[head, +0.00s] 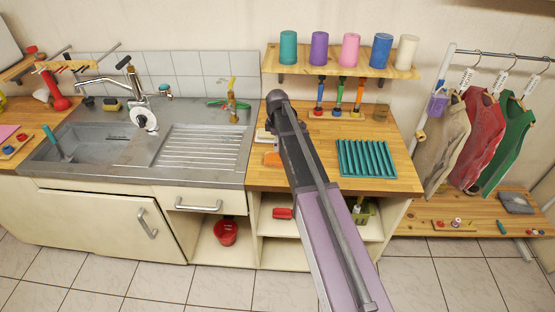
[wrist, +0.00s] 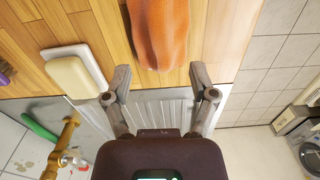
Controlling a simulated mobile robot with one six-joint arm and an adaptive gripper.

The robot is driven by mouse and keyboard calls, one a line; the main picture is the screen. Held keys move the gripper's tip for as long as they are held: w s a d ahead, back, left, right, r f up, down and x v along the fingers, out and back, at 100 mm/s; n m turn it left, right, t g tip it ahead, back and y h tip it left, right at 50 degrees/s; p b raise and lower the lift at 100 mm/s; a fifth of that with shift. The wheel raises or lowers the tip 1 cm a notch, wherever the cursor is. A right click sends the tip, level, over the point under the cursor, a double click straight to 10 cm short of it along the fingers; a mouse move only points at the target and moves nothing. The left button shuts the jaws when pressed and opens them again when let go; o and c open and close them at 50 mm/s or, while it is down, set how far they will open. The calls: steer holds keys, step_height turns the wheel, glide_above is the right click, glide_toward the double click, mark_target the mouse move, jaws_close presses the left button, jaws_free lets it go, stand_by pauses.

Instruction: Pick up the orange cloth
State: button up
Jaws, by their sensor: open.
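The orange cloth (wrist: 158,30) lies on the wooden counter at the top middle of the wrist view, its far end cut off by the frame. In the head view a small part of the orange cloth (head: 271,159) shows beside my arm, which hides the rest. My gripper (wrist: 160,84) is open and empty in the wrist view. Its two fingertips are spread apart just short of the cloth's near end, over the counter edge and ribbed sink drainboard. In the head view my arm hides the gripper.
A soap bar (wrist: 75,78) on a white dish (wrist: 99,68) lies left of the cloth. A brass tap (wrist: 62,145) stands at lower left. A teal ribbed mat (head: 366,158) lies to the right on the counter. A shelf with several cups (head: 350,47) hangs above.

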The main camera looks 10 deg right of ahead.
mark_target(277, 157)
steer(key=shift+f+b, duration=2.45)
steer(key=shift+f, duration=0.15)
jaws_close()
